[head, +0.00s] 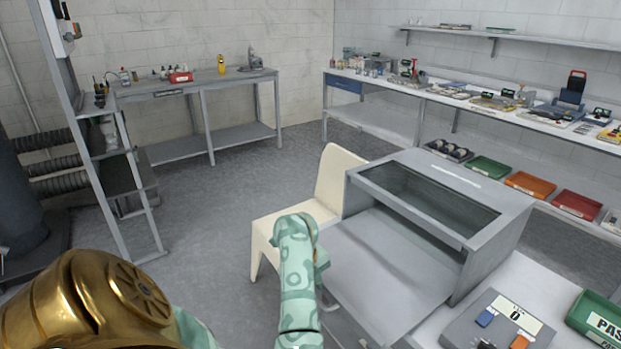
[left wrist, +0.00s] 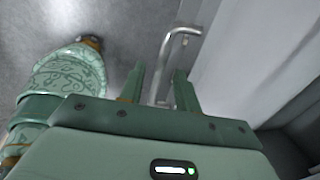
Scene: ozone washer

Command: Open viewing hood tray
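The grey viewing hood (head: 488,221) has a dark glass window on its sloped top and stands right of centre in the head view. A flat grey tray-like panel (head: 395,270) extends from its open front toward the lower left. My left gripper (head: 322,262) is at this panel's left edge, largely hidden by my forearm. In the left wrist view, a bent metal bar handle (left wrist: 169,52) runs between the fingers of my left gripper (left wrist: 160,85). Gaps show on both sides of the bar, so the fingers look open around it. My right gripper is not seen.
A cream chair (head: 330,190) stands close behind the panel. Coloured bins, including an orange one (head: 531,184), lie behind the hood. The floor to the left is clear.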

